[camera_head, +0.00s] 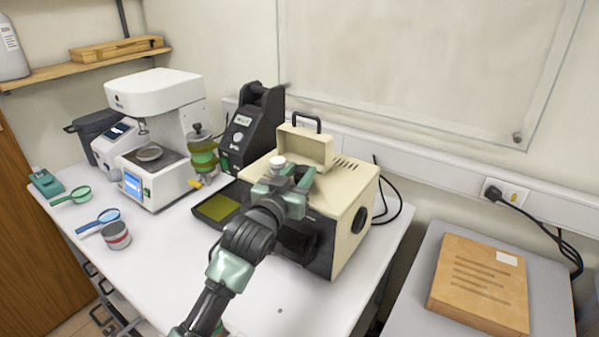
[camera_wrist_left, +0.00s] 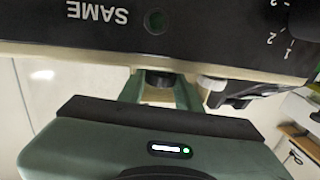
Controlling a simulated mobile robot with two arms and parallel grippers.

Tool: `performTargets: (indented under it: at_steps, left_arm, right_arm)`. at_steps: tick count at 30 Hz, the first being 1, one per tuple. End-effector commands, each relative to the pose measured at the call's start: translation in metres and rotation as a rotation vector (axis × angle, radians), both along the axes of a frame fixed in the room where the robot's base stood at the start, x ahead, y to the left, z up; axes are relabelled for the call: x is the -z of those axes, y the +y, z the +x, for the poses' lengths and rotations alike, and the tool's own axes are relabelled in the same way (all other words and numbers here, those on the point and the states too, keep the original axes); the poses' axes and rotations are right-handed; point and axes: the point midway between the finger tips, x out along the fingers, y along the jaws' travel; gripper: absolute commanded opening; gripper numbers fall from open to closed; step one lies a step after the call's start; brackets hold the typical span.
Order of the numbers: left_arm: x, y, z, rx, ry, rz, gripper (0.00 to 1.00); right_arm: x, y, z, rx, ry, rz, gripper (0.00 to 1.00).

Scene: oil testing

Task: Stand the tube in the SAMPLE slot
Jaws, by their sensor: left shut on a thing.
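My left gripper (camera_head: 293,180) is over the top of a beige and black machine (camera_head: 345,225), in front of its raised lid. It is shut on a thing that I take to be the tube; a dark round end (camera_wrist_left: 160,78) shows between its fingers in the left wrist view. The rest of the tube is hidden by the fingers. A white cap (camera_head: 277,161) shows beside the fingers; I cannot tell what it belongs to. In the wrist view a black panel (camera_wrist_left: 215,38) bears upside-down lettering that looks like "SAME". My right gripper is not in view.
A black instrument (camera_head: 252,130) and a white instrument (camera_head: 160,135) stand left of the machine. A tray with yellow-green content (camera_head: 217,207) lies close by its left side. A tin (camera_head: 117,236) and two magnifier-like tools lie at the left.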

Motion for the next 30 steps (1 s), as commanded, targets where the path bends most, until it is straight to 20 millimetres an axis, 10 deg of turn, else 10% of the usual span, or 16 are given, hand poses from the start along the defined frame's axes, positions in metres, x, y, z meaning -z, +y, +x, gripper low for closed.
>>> performTargets:
  at_steps: [6, 7, 9, 21, 30]
  left_arm:
    - [0.003, 0.0, 0.0, 0.0, -0.001, 0.0, 0.0]
    - [0.003, 0.0, 0.0, 0.0, 0.0, 0.0, 0.39]
    - [0.002, 0.0, 0.0, 0.0, 0.0, 0.0, 0.56]
    - [0.0, 0.001, -0.002, 0.0, 0.0, 0.0, 0.56]
    - [0.002, 0.02, -0.045, -0.001, -0.001, 0.0, 0.56]
  right_arm:
    - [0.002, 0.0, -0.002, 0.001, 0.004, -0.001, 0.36]
    - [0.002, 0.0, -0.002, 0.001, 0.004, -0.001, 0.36]
    - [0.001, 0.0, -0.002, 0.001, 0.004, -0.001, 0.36]
    - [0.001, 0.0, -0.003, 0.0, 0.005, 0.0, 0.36]
    - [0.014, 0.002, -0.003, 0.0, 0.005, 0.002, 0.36]
